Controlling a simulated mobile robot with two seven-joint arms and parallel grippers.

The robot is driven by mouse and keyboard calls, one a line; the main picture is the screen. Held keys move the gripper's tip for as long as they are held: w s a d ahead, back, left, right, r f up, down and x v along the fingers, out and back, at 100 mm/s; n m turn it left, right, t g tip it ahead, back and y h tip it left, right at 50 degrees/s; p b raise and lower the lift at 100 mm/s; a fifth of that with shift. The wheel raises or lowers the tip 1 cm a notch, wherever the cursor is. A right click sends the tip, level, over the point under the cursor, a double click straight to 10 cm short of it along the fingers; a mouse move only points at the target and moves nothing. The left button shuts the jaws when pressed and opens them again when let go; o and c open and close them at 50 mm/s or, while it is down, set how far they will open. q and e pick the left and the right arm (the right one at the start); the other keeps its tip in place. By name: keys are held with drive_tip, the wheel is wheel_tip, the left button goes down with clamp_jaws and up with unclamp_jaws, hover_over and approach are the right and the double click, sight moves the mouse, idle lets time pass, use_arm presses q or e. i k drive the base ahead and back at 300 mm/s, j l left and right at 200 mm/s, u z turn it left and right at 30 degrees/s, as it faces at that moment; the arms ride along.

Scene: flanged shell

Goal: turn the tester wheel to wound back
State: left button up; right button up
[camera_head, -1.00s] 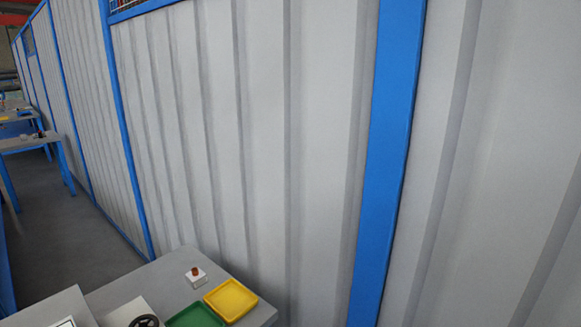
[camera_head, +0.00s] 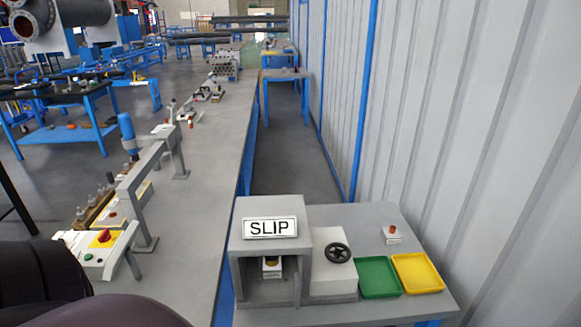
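The tester is a grey box with a white SLIP sign (camera_head: 270,228) on top, standing on a grey bench at the lower middle. Its black wheel (camera_head: 338,253) sits on the white block (camera_head: 327,279) joined to the box's right side. Inside the box's open front is a small white piece with a yellowish top (camera_head: 271,265). How far the wheel is wound cannot be told. Neither of my grippers is in view. A dark rounded shape at the lower left may be part of my own body.
A green tray (camera_head: 380,293) and a yellow tray (camera_head: 434,288) sit right of the wheel. A small white block with a brown-red knob (camera_head: 392,235) stands behind them. A corrugated wall (camera_head: 470,150) rises at the right. A long grey bench (camera_head: 199,215) with fixtures runs along the left.

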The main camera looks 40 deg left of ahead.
sight(336, 252)
drive_tip(key=u, duration=1.55)
